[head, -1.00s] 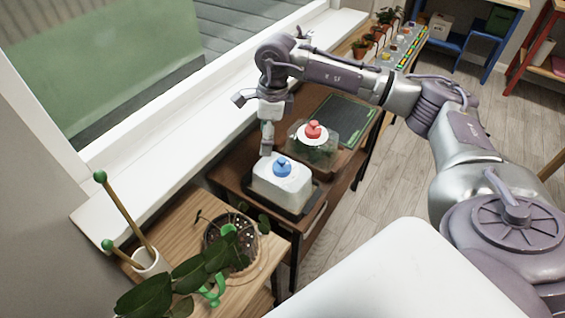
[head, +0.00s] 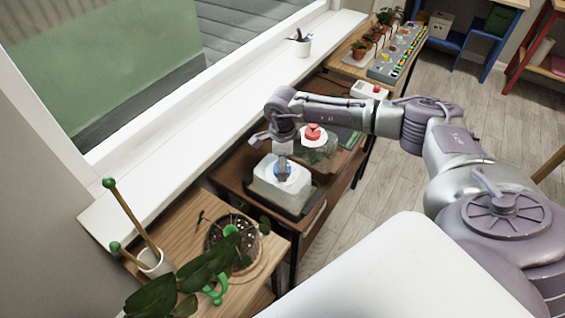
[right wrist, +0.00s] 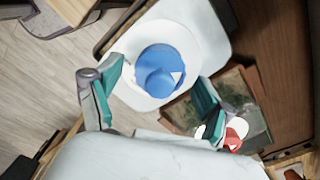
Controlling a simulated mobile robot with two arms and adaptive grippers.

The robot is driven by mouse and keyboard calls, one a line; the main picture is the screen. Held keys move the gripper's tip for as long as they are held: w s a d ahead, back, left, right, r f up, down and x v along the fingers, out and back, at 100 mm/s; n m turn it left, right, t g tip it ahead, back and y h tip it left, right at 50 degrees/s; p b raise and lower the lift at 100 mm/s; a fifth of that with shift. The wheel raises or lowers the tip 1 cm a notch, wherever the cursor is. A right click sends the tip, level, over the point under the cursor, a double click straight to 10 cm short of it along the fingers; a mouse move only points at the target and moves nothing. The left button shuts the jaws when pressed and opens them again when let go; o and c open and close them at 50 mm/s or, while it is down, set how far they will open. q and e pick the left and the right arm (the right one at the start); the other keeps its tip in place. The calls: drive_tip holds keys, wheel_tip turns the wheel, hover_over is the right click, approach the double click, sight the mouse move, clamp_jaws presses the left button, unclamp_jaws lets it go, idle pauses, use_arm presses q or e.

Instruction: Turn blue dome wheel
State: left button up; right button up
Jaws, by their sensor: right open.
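The blue dome wheel (head: 291,172) sits on top of a white box-like dome (head: 268,187) on a dark tray, on the brown cabinet. In the head view my right gripper (head: 282,163) hangs right above the wheel and partly covers it. In the right wrist view the blue wheel (right wrist: 158,60), with a round knob and a white triangle mark, lies on a white disc. The open teal-padded fingers of my right gripper (right wrist: 164,82) stand to either side of it. I cannot tell whether they touch it. My left gripper is not in view.
A clear dome with a red wheel (head: 313,130) stands just behind and shows in the right wrist view (right wrist: 236,131). A wooden stand with a leafy plant (head: 190,272) is at the front left. The white windowsill (head: 215,120) runs along the left.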

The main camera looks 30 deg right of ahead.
drive_tip(key=shift+f, duration=0.35)
drive_tip(key=c, duration=1.2)
drive_tip(key=shift+o, duration=0.2)
